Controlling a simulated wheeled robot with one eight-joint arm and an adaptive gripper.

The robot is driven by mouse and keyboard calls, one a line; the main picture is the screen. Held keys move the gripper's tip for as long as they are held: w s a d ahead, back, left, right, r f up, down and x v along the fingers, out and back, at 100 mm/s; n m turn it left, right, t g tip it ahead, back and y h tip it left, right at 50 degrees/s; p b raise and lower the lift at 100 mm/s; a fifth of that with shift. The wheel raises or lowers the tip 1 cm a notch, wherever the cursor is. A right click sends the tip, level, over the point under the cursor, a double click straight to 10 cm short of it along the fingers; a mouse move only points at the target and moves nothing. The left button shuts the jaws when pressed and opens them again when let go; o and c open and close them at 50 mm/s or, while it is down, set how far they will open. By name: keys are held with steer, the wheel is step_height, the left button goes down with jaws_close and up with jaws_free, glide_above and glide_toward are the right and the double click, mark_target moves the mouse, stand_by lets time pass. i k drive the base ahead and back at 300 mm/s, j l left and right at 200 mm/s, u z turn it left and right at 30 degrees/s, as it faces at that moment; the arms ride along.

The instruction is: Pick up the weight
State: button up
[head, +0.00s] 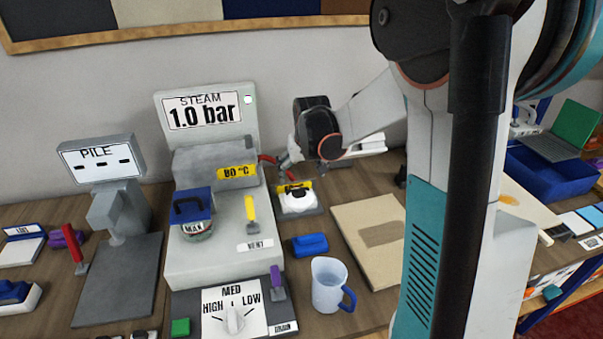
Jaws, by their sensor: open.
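No object in the head view is clearly labelled as the weight, and I cannot tell which one it is. My gripper (284,162) is at the back of the bench, beside the steam unit (215,265). It is small in the picture and partly hidden by its own wrist; I see nothing held in it. Just below it is a white object with a dark handle and a yellow tag (296,198), on a grey plate. A small blue block (310,245) lies right of the unit.
A clear jug with a blue handle (329,284) stands at the front. A tan board (372,240) lies right of it. The PILE gauge (100,165) stands left. A blue bin (550,172) is at right. My arm hides the bench's middle right.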

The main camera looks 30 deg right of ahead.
mark_target(303, 246)
steer(key=k+l+z, duration=0.15)
steer(key=l, duration=0.5)
steer(key=k+l+z, duration=0.1)
steer(key=l, duration=0.55)
steer(key=k+l+z, duration=0.15)
steer(key=l, duration=0.5)
steer(key=i, duration=0.05)
